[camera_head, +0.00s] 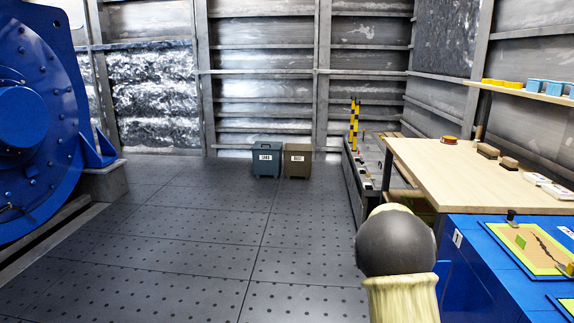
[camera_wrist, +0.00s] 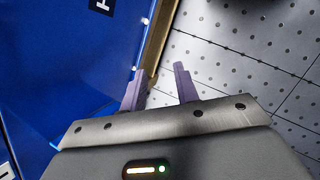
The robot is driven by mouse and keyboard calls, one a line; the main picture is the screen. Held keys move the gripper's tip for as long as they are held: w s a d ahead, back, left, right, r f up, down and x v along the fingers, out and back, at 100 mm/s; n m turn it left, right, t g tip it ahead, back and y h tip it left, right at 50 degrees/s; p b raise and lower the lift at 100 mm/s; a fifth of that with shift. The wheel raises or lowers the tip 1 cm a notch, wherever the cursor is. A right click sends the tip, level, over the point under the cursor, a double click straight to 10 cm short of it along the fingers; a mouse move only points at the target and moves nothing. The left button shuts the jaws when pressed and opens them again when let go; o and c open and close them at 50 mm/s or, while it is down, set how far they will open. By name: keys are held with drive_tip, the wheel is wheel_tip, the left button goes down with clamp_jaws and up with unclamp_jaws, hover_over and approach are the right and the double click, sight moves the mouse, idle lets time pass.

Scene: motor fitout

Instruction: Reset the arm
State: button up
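My gripper (camera_wrist: 160,88) shows in the wrist view with its two purple-grey fingers spread apart and nothing between them. It points down past the side of a blue cabinet (camera_wrist: 60,60) toward the dotted grey floor (camera_wrist: 230,70). In the head view part of my arm, a dark rounded joint with a pale yellow link, stands at the lower right in front of the blue workbench (camera_head: 485,270). My gripper itself is not visible in the head view.
A wooden-topped table (camera_head: 450,175) stands at the right behind the blue workbench. A large blue motor (camera_head: 35,120) fills the left side. A blue-grey bin (camera_head: 266,161) and a brown bin (camera_head: 297,161) stand by the back wall. The middle floor is clear.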

drive_tip(key=s+a+r+m+t+y, duration=0.1)
drive_tip(key=s+a+m+t+y, duration=0.4)
drive_tip(key=s+a, duration=1.15)
wheel_tip(320, 180, up, 38)
drive_tip(key=h+p, duration=0.1)
drive_tip(key=p, duration=3.7)
drive_tip(key=shift+w+f+t, duration=0.2)
drive_tip(key=shift+w+t, duration=0.1)
drive_tip(key=shift+t, duration=0.1)
drive_tip(key=shift+d, duration=0.1)
